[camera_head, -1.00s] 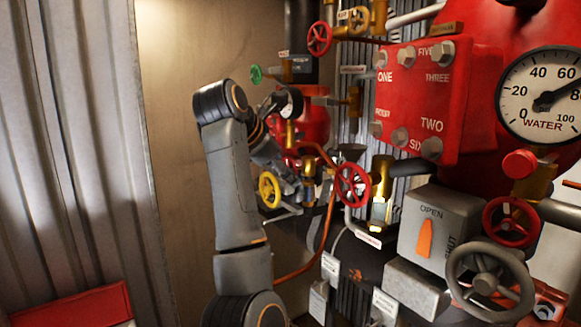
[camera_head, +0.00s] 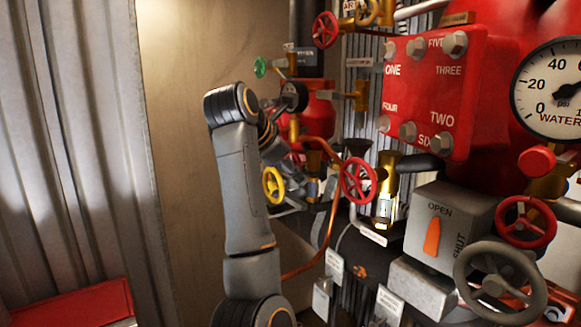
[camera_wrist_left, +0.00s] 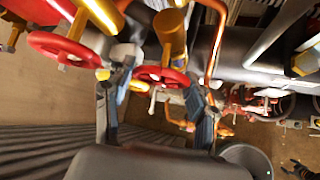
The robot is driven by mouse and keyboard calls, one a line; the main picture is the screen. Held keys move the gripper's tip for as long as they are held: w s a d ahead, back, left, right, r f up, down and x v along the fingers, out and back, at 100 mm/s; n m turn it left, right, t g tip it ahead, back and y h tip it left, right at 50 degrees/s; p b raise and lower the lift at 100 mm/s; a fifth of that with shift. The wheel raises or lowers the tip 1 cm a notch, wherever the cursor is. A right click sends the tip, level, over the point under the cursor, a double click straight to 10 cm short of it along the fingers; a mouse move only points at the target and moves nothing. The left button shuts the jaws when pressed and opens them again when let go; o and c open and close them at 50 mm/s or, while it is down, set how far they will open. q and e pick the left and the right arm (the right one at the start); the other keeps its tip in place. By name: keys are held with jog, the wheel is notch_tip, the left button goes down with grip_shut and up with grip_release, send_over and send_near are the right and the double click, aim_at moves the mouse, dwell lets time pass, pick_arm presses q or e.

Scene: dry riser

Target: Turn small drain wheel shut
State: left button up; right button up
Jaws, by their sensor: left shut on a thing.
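My left gripper (camera_wrist_left: 160,76) has one finger on each side of a small red wheel (camera_wrist_left: 163,78) on a brass stem and is shut on it. In the head view the left gripper (camera_head: 308,187) is at the pipework, between a yellow wheel (camera_head: 273,185) and a red wheel (camera_head: 358,181). The held wheel is mostly hidden there behind my wrist. I cannot read a label that marks it as the drain wheel. My right gripper is not in view.
Another red wheel (camera_wrist_left: 65,50) is just left of the fingers in the wrist view. A copper pipe (camera_wrist_left: 213,45) runs close by on the right. The grey lever box (camera_head: 440,226), grey wheel (camera_head: 497,282) and gauge (camera_head: 555,90) are further right. A corrugated wall (camera_head: 70,150) is left.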

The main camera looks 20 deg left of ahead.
pick_arm(q)
jog(key=shift+f+m+t+y+b, duration=0.3)
jog(key=shift+m+t+y+b, duration=0.15)
jog(key=shift+b, duration=0.65)
jog(key=m+t+y+b, duration=0.1)
jog(key=m+t+b, duration=0.1)
jog(key=b, duration=0.3)
jog(key=m+t+y+b, duration=0.2)
jog(key=m+t+b, duration=0.1)
jog(key=t+b, duration=0.1)
jog(key=shift+f+y+b, duration=0.1)
jog(key=shift+y+b, duration=0.15)
jog(key=shift+b, duration=0.25)
jog(key=shift+r+m+t+b, duration=0.2)
jog(key=shift+m+t+b, duration=0.5)
jog(key=shift+r+m+t+b, duration=0.15)
jog(key=shift+m+t+b, duration=0.5)
jog(key=shift+b, duration=0.05)
jog(key=shift+r, duration=0.1)
jog(key=o, duration=0.9)
jog(key=shift+w, duration=0.1)
